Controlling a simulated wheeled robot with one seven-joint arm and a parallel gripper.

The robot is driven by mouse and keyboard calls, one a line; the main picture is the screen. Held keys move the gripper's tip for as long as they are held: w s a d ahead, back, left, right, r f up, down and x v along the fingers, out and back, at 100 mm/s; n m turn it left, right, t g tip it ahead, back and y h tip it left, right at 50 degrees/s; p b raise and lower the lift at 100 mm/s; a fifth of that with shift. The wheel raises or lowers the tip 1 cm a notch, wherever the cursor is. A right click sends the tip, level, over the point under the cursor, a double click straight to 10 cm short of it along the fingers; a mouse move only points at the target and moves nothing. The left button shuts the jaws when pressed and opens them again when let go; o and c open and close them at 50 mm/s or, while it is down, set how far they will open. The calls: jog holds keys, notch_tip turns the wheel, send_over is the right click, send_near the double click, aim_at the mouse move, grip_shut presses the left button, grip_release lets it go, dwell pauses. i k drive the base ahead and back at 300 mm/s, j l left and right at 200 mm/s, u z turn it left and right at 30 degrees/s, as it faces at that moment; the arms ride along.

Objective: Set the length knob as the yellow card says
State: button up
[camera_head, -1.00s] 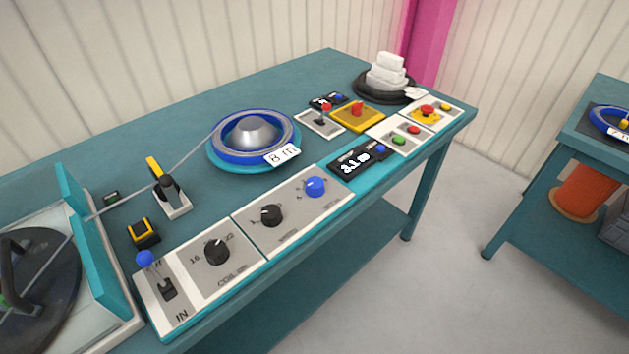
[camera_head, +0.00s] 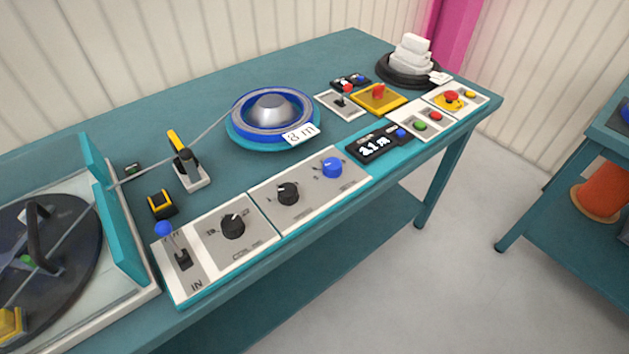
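A control strip along the bench's front edge carries a black knob (camera_head: 233,227) on the panel lettered COIL, a second black knob (camera_head: 288,193) and a blue knob (camera_head: 332,168). The lettering at the last two is too small to read, so I cannot tell which is the length knob. A dark display (camera_head: 379,144) beside them shows blurred white digits. No yellow card with readable writing shows; a yellow plate (camera_head: 378,98) bears a red switch. A white tag on the blue reel (camera_head: 271,113) appears to read 8 m. My gripper is not in view.
A blue-topped lever (camera_head: 182,258) stands at the strip's left end. A large dark turntable (camera_head: 70,270) is at left, with a cable running to the blue reel. Green and red buttons and a red stop button (camera_head: 451,96) are at right. A second bench stands at far right.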

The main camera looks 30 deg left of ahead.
aim_at(332, 168)
jog(key=i+u, duration=0.1)
jog(key=u, duration=0.4)
jog(key=l+u, duration=0.15)
jog(key=u, duration=0.35)
jog(key=i+l+u, duration=0.1)
jog(key=u, duration=0.4)
jog(key=k+l+u, duration=0.1)
jog(key=u, duration=0.35)
jog(key=i+l+u, duration=0.15)
